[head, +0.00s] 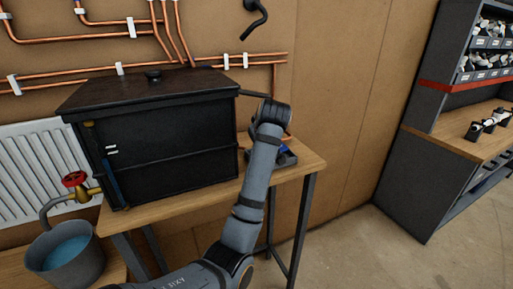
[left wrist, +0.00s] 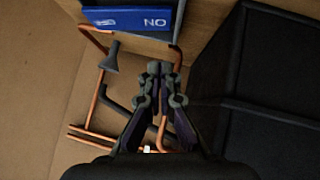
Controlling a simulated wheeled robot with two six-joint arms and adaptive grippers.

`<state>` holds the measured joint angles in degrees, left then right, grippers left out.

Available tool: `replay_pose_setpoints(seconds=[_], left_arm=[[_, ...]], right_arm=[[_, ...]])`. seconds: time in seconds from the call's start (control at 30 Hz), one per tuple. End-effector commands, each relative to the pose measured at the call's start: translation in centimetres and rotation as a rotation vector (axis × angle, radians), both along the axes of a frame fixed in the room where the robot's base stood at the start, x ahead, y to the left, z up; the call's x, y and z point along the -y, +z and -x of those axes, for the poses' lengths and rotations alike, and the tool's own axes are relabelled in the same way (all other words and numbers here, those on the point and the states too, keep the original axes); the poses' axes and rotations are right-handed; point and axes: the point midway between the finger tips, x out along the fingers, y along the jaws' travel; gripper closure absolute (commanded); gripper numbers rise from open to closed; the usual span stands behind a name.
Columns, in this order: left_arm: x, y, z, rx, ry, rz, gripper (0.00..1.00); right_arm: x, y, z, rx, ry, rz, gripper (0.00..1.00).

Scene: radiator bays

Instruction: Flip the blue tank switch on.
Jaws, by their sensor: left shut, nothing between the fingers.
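A blue switch plate (left wrist: 125,19) with white lettering, reading ON upside down, shows at the top of the left wrist view. In the head view a small blue part (head: 284,149) in a dark housing shows at the right end of the wooden bench, partly behind my left arm. My left gripper (left wrist: 160,70) is shut and empty, its fingertips just below the plate in the left wrist view. I cannot tell whether they touch it. In the head view this gripper is hidden behind my arm. My right gripper is out of view.
A large black tank (head: 170,140) stands on the wooden bench (head: 305,164), left of my arm. Copper pipes (head: 75,38) run along the wall. A bucket of water (head: 65,255) and a red-handled valve (head: 75,179) are at the left. Floor at the right is clear.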

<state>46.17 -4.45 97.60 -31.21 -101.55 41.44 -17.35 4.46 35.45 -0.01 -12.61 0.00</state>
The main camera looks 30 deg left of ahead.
Motion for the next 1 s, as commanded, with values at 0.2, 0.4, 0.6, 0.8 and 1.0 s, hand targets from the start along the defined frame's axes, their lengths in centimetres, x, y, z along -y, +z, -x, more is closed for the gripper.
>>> replay_pose_setpoints(seconds=[0.2, 0.4, 0.6, 0.8, 1.0], left_arm=[[2.0, 2.6, 2.2, 0.003, -0.002, 0.002, 1.00], [2.6, 3.8, 3.2, 0.001, 0.000, 0.000, 1.00], [2.6, 3.9, 3.2, -0.001, 0.001, 0.000, 1.00], [2.6, 3.9, 3.2, -0.001, 0.001, 0.000, 1.00], [2.6, 3.8, 3.2, -0.001, 0.001, 0.000, 1.00]], right_arm=[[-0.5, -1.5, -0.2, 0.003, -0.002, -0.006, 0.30], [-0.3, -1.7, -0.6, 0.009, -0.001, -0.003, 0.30], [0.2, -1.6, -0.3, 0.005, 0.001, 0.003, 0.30], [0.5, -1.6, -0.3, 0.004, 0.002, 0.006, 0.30], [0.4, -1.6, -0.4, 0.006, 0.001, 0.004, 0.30]])
